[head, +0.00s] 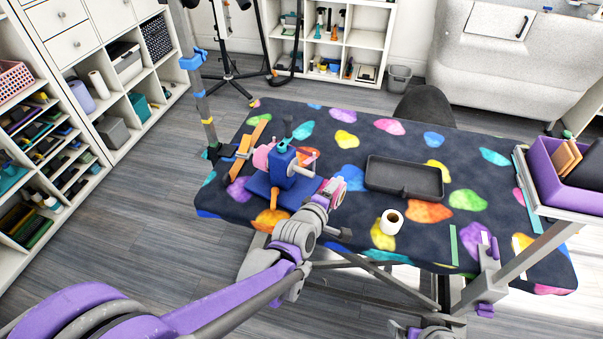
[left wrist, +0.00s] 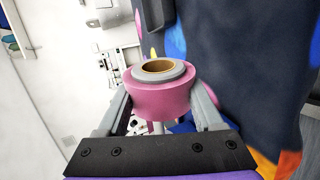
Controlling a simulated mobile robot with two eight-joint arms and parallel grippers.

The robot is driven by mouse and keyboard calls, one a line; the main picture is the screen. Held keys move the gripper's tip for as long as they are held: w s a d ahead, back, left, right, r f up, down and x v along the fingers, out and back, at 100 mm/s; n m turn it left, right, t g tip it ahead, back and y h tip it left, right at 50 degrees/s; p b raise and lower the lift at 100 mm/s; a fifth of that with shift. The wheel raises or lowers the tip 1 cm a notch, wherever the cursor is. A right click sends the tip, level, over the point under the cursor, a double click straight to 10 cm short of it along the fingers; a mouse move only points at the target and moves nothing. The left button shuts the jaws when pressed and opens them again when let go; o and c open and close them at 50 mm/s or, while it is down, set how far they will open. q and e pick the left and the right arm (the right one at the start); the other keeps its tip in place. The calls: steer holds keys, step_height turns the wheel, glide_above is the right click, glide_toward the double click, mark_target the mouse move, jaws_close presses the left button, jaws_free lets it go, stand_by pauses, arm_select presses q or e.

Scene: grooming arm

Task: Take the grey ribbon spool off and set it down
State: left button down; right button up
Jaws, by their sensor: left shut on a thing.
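My left gripper (head: 330,188) is at the near right side of a blue stand (head: 284,170) on the table. In the left wrist view the fingers (left wrist: 160,92) flank a pink tapered piece (left wrist: 160,102). At its far end is a grey ring around a brown core, which looks like the grey ribbon spool (left wrist: 178,75). The gripper is shut on it; exactly where the fingertips touch is hard to see. A pale rod shows below the pink piece. A pink part (head: 264,155) sits on the stand's left side. I cannot make out my right gripper.
A dark empty tray (head: 405,190) lies on the patterned table (head: 340,115). Purple bins (head: 560,185) are at the right. Orange strips (head: 248,148) lie left of the stand. The tray's far side has free room.

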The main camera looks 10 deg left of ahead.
arm_select(q)
steer(key=shift+s+d+p, duration=0.2)
steer(key=shift+s+d, duration=0.1)
steer(key=shift+s, duration=0.45)
steer(key=shift+s+d+p, duration=0.2)
steer(key=shift+s+d, duration=0.05)
steer(key=shift+s, duration=0.5)
steer(key=shift+s+d+p, duration=0.2)
steer(key=shift+s+d, duration=0.1)
steer(key=shift+s, duration=0.45)
